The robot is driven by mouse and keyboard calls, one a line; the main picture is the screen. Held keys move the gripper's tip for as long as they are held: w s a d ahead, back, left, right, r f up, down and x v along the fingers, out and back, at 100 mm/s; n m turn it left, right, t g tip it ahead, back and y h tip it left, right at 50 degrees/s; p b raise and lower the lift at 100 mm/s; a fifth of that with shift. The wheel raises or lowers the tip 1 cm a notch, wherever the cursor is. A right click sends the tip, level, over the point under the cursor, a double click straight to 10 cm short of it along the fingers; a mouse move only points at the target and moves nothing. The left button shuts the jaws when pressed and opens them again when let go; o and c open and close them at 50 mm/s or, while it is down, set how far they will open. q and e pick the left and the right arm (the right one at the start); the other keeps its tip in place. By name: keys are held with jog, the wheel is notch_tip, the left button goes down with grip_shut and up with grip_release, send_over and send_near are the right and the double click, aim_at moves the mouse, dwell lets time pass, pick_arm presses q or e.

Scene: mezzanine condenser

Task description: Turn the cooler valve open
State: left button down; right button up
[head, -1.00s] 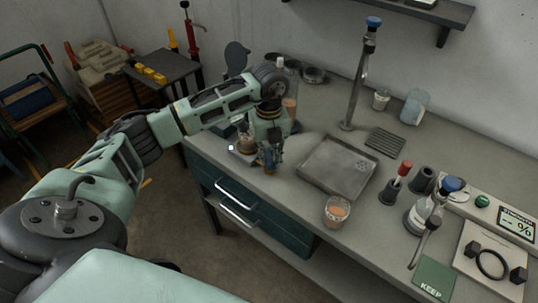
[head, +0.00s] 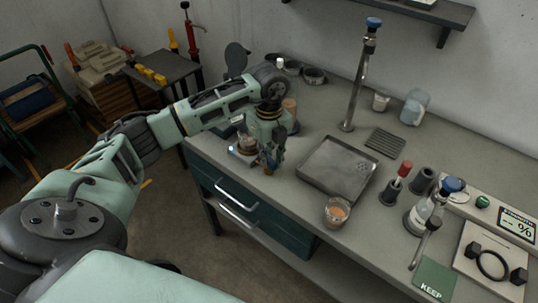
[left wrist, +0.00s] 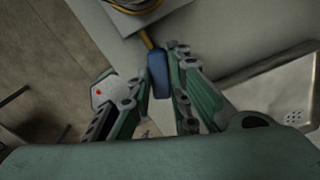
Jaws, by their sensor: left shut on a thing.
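The cooler valve shows as a blue handle on a brass-coloured stem (left wrist: 157,72) in the left wrist view. My left gripper (left wrist: 160,80) has its fingers on both sides of the blue handle and is shut on it. In the head view my left gripper (head: 268,160) points down at the front left edge of the bench. The handle is mostly hidden there by the fingers. How far the valve is turned cannot be told. My right gripper is not in view.
A glass vessel (head: 246,143) stands just left of the gripper. A metal tray (head: 322,180) lies to its right, with a cup of orange liquid (head: 337,211) in front. A tall tap (head: 358,80) rises behind. A flask (head: 421,215) stands farther right on the bench.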

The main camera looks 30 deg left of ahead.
aim_at(269, 158)
pick_arm(q)
jog(key=c, duration=1.6)
grip_release()
jog(key=shift+c, duration=0.2)
jog(key=shift+r, duration=0.1)
notch_tip(269, 158, up, 12)
